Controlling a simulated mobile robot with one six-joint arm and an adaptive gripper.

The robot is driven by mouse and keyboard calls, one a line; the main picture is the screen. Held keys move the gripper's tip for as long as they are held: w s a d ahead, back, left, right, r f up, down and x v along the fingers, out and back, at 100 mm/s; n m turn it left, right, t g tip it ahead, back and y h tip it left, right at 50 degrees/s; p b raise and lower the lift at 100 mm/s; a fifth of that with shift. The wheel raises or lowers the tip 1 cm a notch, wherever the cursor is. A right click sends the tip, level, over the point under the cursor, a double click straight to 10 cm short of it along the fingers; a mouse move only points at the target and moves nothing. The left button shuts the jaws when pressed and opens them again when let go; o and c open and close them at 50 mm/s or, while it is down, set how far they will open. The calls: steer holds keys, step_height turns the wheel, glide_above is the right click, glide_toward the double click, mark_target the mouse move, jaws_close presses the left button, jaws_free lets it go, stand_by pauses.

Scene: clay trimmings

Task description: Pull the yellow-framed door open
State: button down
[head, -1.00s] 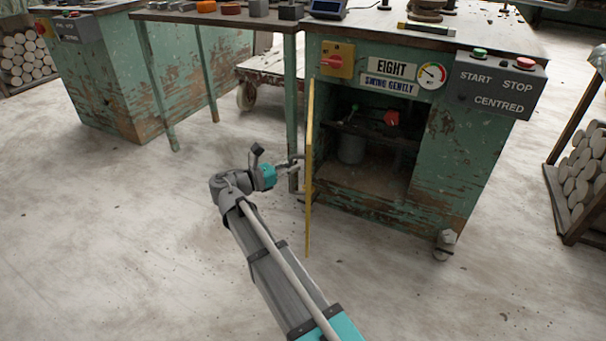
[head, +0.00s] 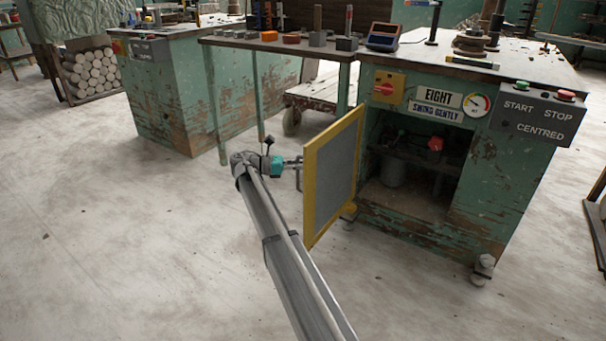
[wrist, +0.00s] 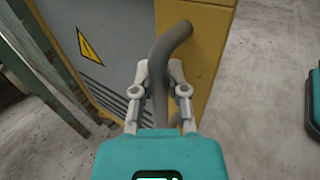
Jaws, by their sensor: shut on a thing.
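The yellow-framed door (head: 334,172) stands wide open, swung out to the left of the green cabinet (head: 477,190). Its grey panel faces the head camera. My gripper (head: 293,163) is at the door's far side, beside the free part of the frame. In the wrist view, my gripper (wrist: 158,72) is shut on the grey bent bar handle (wrist: 172,42), one finger on each side. The wrist view also shows the yellow frame (wrist: 203,45) and a grey louvred panel with a warning sign (wrist: 90,46). The handle is mostly hidden by the door in the head view.
The cabinet's open bay (head: 410,170) holds a dark shelf and a red knob (head: 435,144). A table leg (head: 257,97) and a wheeled cart (head: 315,93) stand behind the arm. The concrete floor (head: 130,250) at left and front is clear.

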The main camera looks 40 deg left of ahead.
steer(key=shift+s+a, duration=0.25)
steer(key=shift+a, duration=0.95)
steer(key=shift+f, duration=0.1)
steer(key=c, duration=0.7)
jaws_free()
steer(key=shift+o, duration=0.3)
steer(key=shift+w, duration=0.1)
steer(key=shift+d, duration=0.15)
